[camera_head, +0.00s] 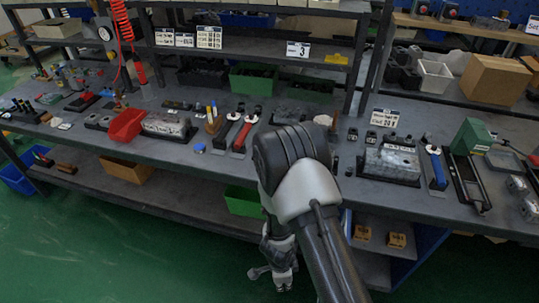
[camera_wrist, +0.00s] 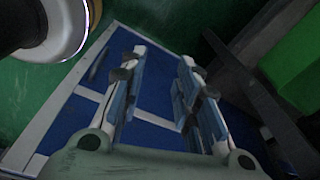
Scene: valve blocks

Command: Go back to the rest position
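My gripper (camera_head: 272,272) hangs low in front of the bench, below the level of the worktop, and is partly hidden by my own arm. In the wrist view my gripper (camera_wrist: 156,75) has its two fingers apart with nothing between them. A silver valve block (camera_head: 392,162) sits on a black base on the worktop right of my arm. Another silver block (camera_head: 165,124) sits on the worktop to the left. Both are clear of my gripper.
The dark worktop (camera_head: 355,205) runs across the view, crowded with tools, a red bin (camera_head: 126,125) and a green box (camera_head: 470,136). A lower shelf (camera_head: 150,195) lies beneath. The green floor (camera_head: 120,255) is clear at left. Past the fingers is a blue panel (camera_wrist: 150,95) with white strips.

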